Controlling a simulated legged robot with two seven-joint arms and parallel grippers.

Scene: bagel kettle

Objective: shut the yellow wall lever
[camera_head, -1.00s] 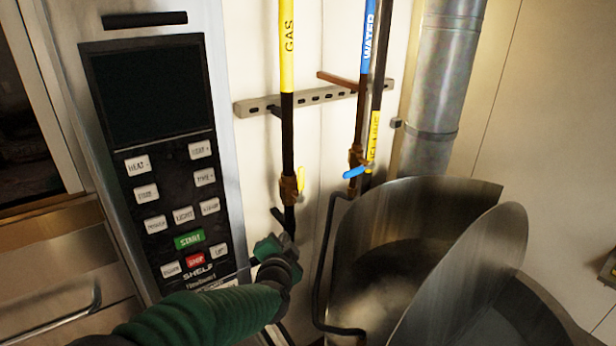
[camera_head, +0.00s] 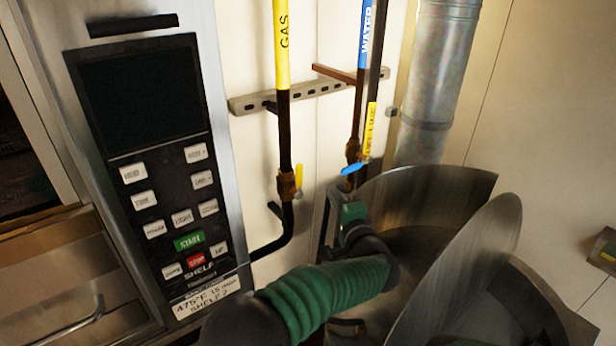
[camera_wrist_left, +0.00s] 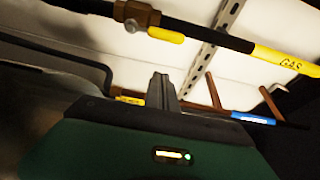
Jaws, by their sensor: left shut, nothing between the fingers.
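The yellow wall lever (camera_head: 299,176) sits on a brass valve low on the gas pipe. It points up, roughly along the pipe. In the left wrist view the lever (camera_wrist_left: 166,35) shows at top centre, beyond my fingers. My left gripper (camera_head: 346,212) is to the right of the lever and a little lower in the head view, apart from it, in front of the kettle's left rim. Its fingers (camera_wrist_left: 162,88) are shut and empty in the wrist view. The fingertips are hard to make out in the head view. My right gripper is out of view.
A blue lever (camera_head: 354,168) on the water pipe is just above my left gripper. The steel kettle (camera_head: 440,195) with its raised lid stands to the right. An oven control panel (camera_head: 165,170) is to the left. A bracket rail (camera_head: 300,95) crosses the wall.

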